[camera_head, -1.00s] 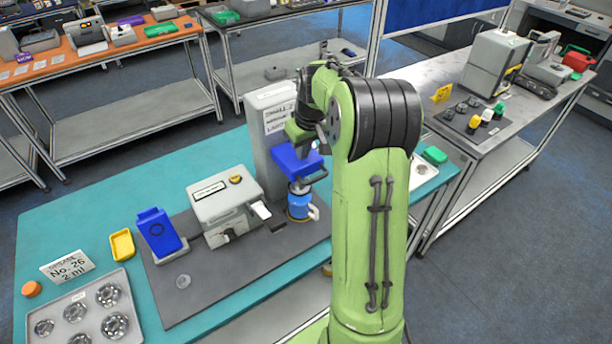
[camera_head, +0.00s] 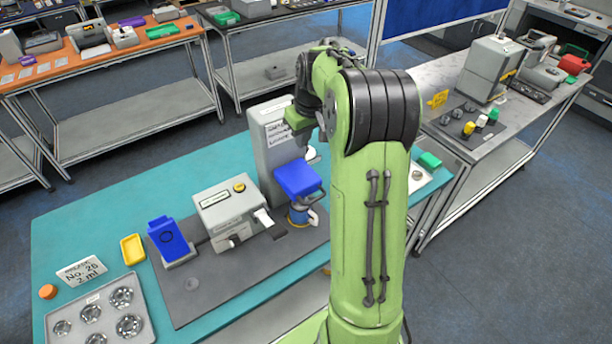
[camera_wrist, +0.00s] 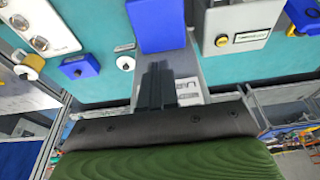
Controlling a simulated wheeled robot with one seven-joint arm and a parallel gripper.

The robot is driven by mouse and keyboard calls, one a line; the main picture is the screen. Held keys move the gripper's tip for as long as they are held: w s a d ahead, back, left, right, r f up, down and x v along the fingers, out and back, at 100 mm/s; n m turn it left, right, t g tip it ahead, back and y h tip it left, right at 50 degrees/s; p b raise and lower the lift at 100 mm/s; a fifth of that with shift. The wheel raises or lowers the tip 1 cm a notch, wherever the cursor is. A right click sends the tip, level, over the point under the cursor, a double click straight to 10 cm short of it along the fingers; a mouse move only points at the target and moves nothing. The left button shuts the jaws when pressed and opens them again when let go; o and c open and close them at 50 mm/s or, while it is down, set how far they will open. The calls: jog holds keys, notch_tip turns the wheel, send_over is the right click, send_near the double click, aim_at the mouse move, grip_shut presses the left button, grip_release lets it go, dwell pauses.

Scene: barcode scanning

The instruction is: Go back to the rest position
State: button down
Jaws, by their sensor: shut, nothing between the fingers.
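My gripper (camera_wrist: 155,72) shows in the wrist view with its two dark fingers together and nothing between them. In the head view the wrist end of my green arm is above the bench, by the upper part of a tall grey stand (camera_head: 267,125); the fingertips are hidden there. A blue block-shaped head (camera_head: 297,178) juts from the front of the stand, below my wrist. It also shows in the wrist view (camera_wrist: 157,25), beyond my fingers and apart from them. A blue cylindrical item (camera_head: 299,214) stands under that head, partly covered by it.
The teal bench (camera_head: 75,225) holds a grey printer-like machine (camera_head: 228,212), a blue holder (camera_head: 168,240), a yellow tray (camera_head: 132,249) and a tray of round metal parts (camera_head: 75,328). A metal bench (camera_head: 440,92) stands at right. Open floor lies between benches.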

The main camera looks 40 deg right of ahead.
jog(key=shift+f, duration=0.1)
dwell(0.3)
jog(key=s+a+r+t+b, duration=0.1)
jog(key=s+a+r+b, duration=0.15)
jog(key=s+a, duration=0.45)
jog(key=s+a+r+b, duration=0.1)
jog(key=s+a+b, duration=0.35)
jog(key=a, duration=0.45)
jog(key=s+a+f+t+b, duration=0.1)
jog(key=s+a+f, duration=0.1)
jog(key=s, duration=0.5)
jog(key=s+a+f+b, duration=0.1)
jog(key=s+a+f, duration=0.2)
jog(key=s, duration=0.4)
jog(key=shift+a+f+n+t, duration=0.2)
jog(key=shift+n+t, duration=0.1)
jog(key=shift+t, duration=0.1)
jog(key=shift+s, duration=0.1)
